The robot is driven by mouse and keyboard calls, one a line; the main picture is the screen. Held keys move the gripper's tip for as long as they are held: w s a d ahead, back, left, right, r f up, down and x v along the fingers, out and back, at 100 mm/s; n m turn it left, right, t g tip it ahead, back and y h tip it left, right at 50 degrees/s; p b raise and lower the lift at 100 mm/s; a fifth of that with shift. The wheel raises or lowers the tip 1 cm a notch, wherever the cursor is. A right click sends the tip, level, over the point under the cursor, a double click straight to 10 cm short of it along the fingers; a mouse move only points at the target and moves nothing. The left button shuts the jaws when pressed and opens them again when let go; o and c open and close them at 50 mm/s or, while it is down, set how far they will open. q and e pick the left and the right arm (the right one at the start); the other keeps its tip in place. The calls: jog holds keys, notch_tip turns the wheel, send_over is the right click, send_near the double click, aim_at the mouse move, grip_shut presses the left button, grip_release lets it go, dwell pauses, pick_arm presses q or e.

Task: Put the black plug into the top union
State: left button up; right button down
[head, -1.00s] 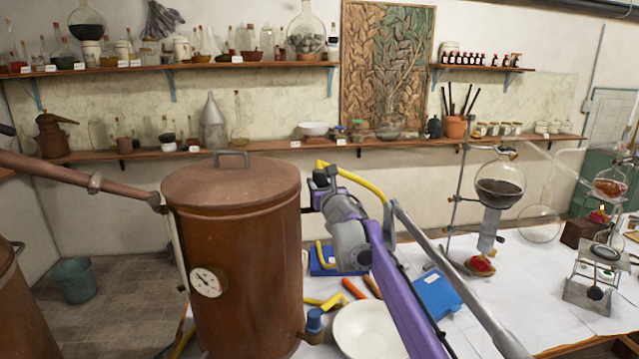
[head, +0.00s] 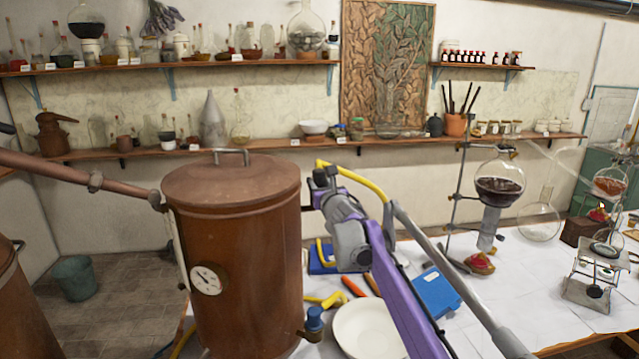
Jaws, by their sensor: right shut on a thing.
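The large copper still (head: 240,260) stands at centre left, with a dial gauge (head: 206,280) on its front. My right gripper (head: 313,207) is at the still's upper right side, beside its wall. It is shut, and a small dark piece at its tip fits the black plug, though it is too small to make out clearly. The top union cannot be made out; that side of the still is partly hidden by the gripper. My left gripper is not in view.
A white bowl (head: 368,330), blue boxes (head: 436,292) and coloured tools (head: 354,287) lie on the white table (head: 515,285). A round flask on a stand (head: 499,188) is further right.

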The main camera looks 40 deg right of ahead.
jog(key=shift+r, duration=0.1)
dwell(0.6)
jog(key=shift+c, duration=1.6)
grip_release()
jog(key=v, duration=1.1)
jog(key=shift+b, duration=0.45)
